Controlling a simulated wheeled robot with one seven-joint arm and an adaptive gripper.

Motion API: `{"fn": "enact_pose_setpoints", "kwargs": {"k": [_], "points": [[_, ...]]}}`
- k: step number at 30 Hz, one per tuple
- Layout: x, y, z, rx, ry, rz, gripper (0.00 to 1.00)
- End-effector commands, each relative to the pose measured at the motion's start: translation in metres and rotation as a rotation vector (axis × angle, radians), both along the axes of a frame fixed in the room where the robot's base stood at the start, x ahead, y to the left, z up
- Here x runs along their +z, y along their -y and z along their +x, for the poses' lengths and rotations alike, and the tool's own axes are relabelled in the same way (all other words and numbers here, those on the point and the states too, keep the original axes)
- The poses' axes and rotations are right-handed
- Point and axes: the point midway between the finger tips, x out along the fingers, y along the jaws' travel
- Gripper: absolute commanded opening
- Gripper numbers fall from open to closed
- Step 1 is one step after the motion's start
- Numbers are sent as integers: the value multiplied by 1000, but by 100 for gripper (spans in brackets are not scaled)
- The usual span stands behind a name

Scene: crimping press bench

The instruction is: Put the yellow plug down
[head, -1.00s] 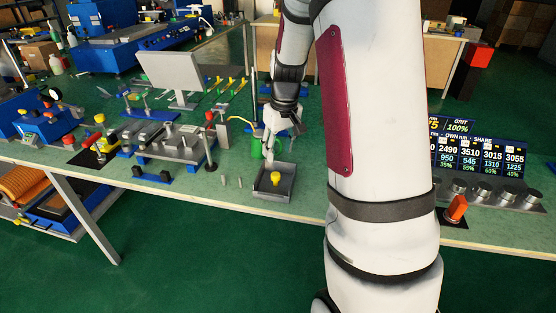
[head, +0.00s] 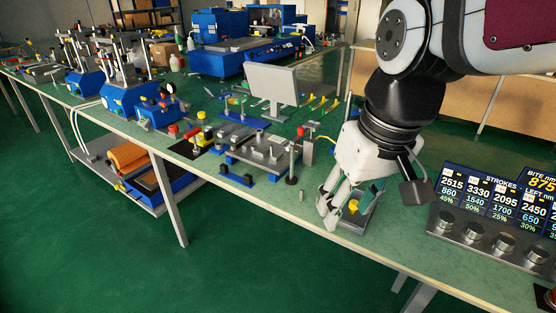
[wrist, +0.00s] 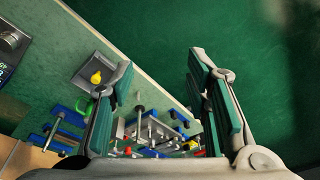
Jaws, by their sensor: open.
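The yellow plug (head: 352,206) sits in a small grey open tray (head: 349,224) near the front edge of the bench, partly behind my gripper in the head view. In the wrist view the plug (wrist: 96,77) lies inside the tray (wrist: 83,81), off to the left of my jaws. My gripper (head: 327,212) points down beside the tray on its left side in the head view. Its two fingers (wrist: 163,68) are spread wide with nothing between them, and it is apart from the plug.
A grey fixture plate (head: 262,152) with posts stands left of my gripper, with a red-topped post (head: 294,160) close by. A display (head: 490,210) with knobs stands to the right. The bench's front edge is near, with open green floor beyond.

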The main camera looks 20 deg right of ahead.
Motion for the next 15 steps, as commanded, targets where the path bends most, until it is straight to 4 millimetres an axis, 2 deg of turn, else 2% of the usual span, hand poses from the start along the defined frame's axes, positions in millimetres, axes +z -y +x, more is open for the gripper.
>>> {"fn": "enact_pose_setpoints", "kwargs": {"k": [1, 3, 6, 10, 15], "points": [[1, -8, -18, 12, 10, -7, 43], [-1, -14, -38, 16, 13, -14, 43], [-5, -20, -60, 19, 17, -22, 43], [-9, -22, -75, 19, 18, -30, 43], [-10, -23, -80, 18, 17, -33, 43]]}}
